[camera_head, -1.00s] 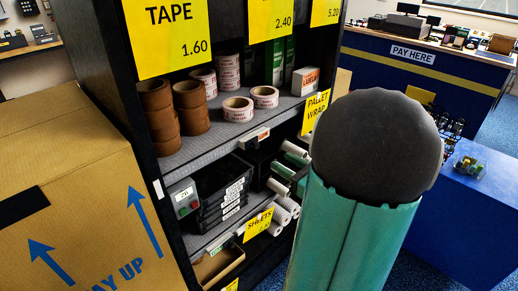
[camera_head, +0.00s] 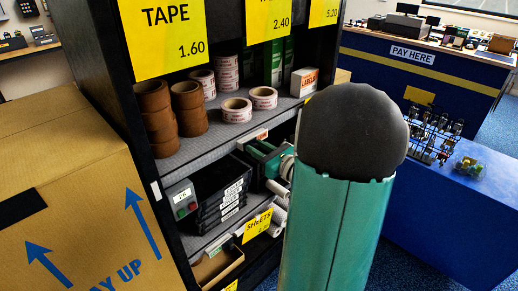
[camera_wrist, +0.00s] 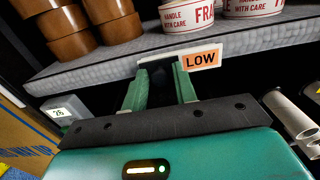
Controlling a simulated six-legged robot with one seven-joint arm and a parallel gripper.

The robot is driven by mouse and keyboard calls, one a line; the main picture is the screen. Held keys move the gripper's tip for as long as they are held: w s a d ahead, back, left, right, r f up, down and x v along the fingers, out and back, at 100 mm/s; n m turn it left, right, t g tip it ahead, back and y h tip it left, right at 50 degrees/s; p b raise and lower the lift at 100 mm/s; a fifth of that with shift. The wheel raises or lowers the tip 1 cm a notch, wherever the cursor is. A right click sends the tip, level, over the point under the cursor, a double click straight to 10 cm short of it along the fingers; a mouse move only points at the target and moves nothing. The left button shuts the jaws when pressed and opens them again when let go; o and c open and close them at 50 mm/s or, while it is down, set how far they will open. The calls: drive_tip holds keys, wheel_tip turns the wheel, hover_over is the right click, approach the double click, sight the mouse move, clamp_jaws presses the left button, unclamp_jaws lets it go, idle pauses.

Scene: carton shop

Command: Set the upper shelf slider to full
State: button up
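The slider housing is a pale strip (camera_wrist: 176,53) on the upper shelf's front edge, with an orange LOW label (camera_wrist: 202,60) at its right end. In the head view the label (camera_head: 262,135) is small on the same edge. In the wrist view my gripper (camera_wrist: 161,77) has its two green fingers apart, their tips just under the strip and left of the label. A dark shape shows between the fingers; I cannot tell whether it is the slider's knob or shadow. In the head view my gripper (camera_head: 262,148) is partly hidden behind my arm.
Brown tape rolls (camera_head: 188,103) and white printed rolls (camera_head: 237,110) stand on the upper shelf (camera_head: 205,140). Below are a grey box with buttons (camera_head: 182,198), black trays (camera_head: 222,200) and white rolls (camera_wrist: 291,114). A large carton (camera_head: 75,200) stands left.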

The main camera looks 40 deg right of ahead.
sight(263, 135)
clamp_jaws()
drive_tip(key=shift+d, duration=2.95)
drive_tip(key=shift+o, duration=2)
unclamp_jaws()
drive_tip(key=s, duration=1.3)
drive_tip(key=shift+s+d, duration=0.15)
drive_tip(key=shift+s, duration=0.2)
